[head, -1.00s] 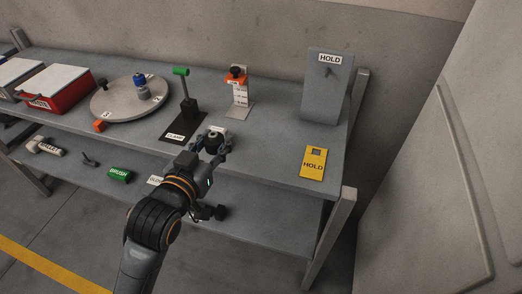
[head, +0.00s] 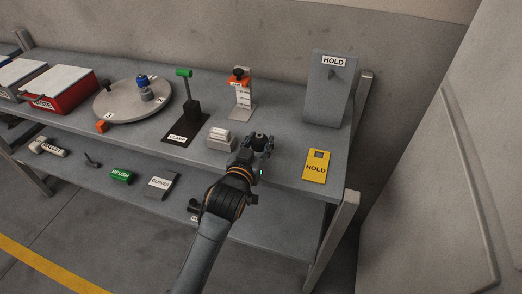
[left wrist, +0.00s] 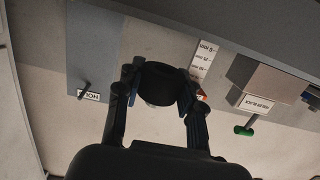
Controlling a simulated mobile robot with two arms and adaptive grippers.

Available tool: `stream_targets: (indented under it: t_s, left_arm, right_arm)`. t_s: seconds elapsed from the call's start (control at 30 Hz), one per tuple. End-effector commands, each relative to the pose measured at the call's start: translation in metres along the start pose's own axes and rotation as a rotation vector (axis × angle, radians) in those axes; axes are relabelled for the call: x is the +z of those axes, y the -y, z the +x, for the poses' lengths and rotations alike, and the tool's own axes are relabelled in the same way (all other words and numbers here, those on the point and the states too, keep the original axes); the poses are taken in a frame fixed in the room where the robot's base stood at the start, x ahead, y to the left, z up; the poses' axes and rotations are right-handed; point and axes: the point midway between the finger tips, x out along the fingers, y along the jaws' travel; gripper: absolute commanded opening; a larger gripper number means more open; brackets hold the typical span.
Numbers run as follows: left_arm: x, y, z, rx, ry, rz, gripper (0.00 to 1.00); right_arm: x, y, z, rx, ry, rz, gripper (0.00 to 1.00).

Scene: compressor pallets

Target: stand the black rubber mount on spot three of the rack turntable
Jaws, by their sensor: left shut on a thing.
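The black rubber mount (left wrist: 158,84) is a short dark cylinder between the fingers of my left gripper (head: 260,143). The gripper is shut on it, and the mount (head: 258,138) is held up near the front right of the bench top. The round grey turntable (head: 120,103) lies at the left of the bench, well apart from my gripper. Its label 3 (head: 108,116) is at the front left rim, beside an orange block (head: 101,127). A blue-topped part (head: 142,81) and a grey part (head: 147,95) stand towards its right side. My right gripper is not in view.
A grey HOLD panel (head: 326,95) and yellow HOLD tag (head: 316,168) are at right. A red box (head: 58,98) stands left.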

Motion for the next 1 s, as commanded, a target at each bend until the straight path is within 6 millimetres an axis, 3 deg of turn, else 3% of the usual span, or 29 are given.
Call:
stream_targets:
  t_s: [0.07,0.23,0.67,0.7,0.77,0.8,1.0]
  left_arm:
    - [0.010,-0.004,0.009,0.001,0.002,0.000,0.06]
    - [0.029,-0.003,0.010,0.000,0.002,-0.001,0.06]
    - [0.038,-0.003,0.011,0.000,0.001,-0.001,0.06]
    - [0.037,-0.003,0.011,0.000,0.001,-0.001,0.44]
    - [0.037,-0.003,0.011,0.000,0.001,-0.001,0.56]
    - [0.037,-0.003,0.011,0.000,0.001,-0.001,0.60]
    - [0.037,-0.003,0.011,0.000,0.001,-0.001,0.60]
  right_arm:
    - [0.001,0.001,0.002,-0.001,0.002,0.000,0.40]
    - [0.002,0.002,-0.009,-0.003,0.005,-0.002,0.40]
    - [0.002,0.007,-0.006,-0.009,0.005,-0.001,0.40]
    - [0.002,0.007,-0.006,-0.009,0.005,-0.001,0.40]
    - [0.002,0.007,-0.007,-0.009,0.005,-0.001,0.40]
    - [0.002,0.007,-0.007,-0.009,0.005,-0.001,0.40]
    - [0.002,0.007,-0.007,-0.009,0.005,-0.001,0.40]
